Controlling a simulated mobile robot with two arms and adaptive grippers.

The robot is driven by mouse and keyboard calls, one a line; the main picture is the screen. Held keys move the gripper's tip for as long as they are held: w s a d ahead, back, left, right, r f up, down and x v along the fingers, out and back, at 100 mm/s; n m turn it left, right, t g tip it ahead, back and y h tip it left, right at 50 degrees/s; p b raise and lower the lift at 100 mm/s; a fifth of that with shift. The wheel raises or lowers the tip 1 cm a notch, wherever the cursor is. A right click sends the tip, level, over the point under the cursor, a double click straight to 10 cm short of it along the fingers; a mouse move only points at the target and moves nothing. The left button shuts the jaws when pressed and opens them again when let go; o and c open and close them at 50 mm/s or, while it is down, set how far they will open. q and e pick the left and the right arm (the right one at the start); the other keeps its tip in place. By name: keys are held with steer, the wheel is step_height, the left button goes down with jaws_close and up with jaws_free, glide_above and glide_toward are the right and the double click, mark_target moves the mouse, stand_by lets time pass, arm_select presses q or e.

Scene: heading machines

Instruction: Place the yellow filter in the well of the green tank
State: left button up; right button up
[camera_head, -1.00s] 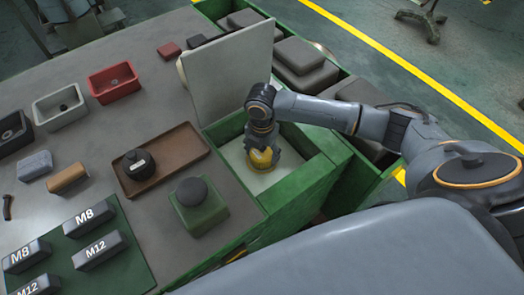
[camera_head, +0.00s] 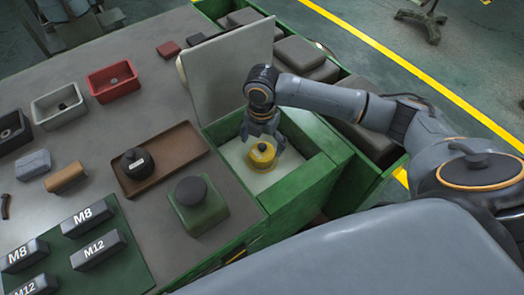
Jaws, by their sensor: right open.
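The yellow filter (camera_head: 262,156) stands on the pale floor of the well in the green tank (camera_head: 296,196), at the middle right of the head view. It looks upright and has a dark top. My right gripper (camera_head: 265,136) is open just above and behind the filter, its fingers apart from it as far as I can tell. The tank's pale lid (camera_head: 228,75) stands raised at the back of the well. My left gripper does not show.
Left of the well are a brown tray (camera_head: 190,148) with a black labelled jar (camera_head: 137,163), and a green dark-capped container (camera_head: 198,204). Red (camera_head: 113,82) and grey (camera_head: 59,107) bins stand further left. A green mat (camera_head: 120,264) holds labelled blocks.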

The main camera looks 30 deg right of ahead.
mark_target(262, 146)
step_height(262, 146, up, 8)
steer(key=shift+f+b, duration=0.25)
steer(key=shift+b, duration=0.1)
